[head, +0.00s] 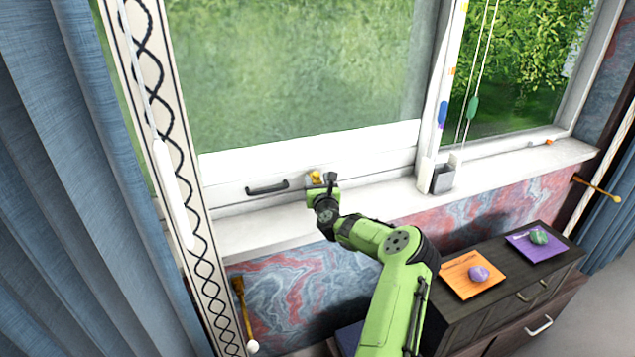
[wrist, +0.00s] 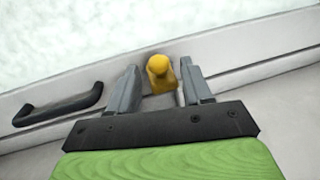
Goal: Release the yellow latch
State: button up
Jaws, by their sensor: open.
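The yellow latch (head: 316,176) sits on the bottom rail of the window sash, to the right of a dark handle. In the wrist view the yellow latch (wrist: 160,72) stands between my two grey fingers, near their tips, with a gap on each side. My gripper (head: 325,184) is at the window's lower rail in the head view, just in front of the latch. In the wrist view my gripper (wrist: 160,82) is open. The lower part of the latch is partly hidden in the head view by my gripper.
A dark sash handle (head: 267,187) is left of the latch; the handle also shows in the wrist view (wrist: 58,106). The white sill (head: 400,198) runs below. A dark cabinet (head: 510,290) holds an orange mat (head: 458,284) and a purple mat (head: 522,251) with stones. Blue curtain (head: 60,180) hangs left.

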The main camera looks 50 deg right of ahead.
jog(key=c, duration=0.8)
jog(key=shift+o, duration=0.2)
jog(key=r+p, duration=0.1)
jog(key=p, duration=0.2)
jog(key=shift+w+p, duration=0.1)
jog(key=shift+p, duration=0.3)
jog(key=g+p, duration=0.1)
jog(key=p, duration=0.2)
jog(key=shift+r+y, duration=0.2)
jog(key=shift+y, duration=0.2)
jog(key=shift+w+d+f+p, duration=0.1)
jog(key=shift+f+p, duration=0.05)
jog(key=shift+p, duration=0.45)
jog(key=shift+f, duration=0.1)
jog(key=o, duration=0.8)
jog(key=shift+c, duration=0.2)
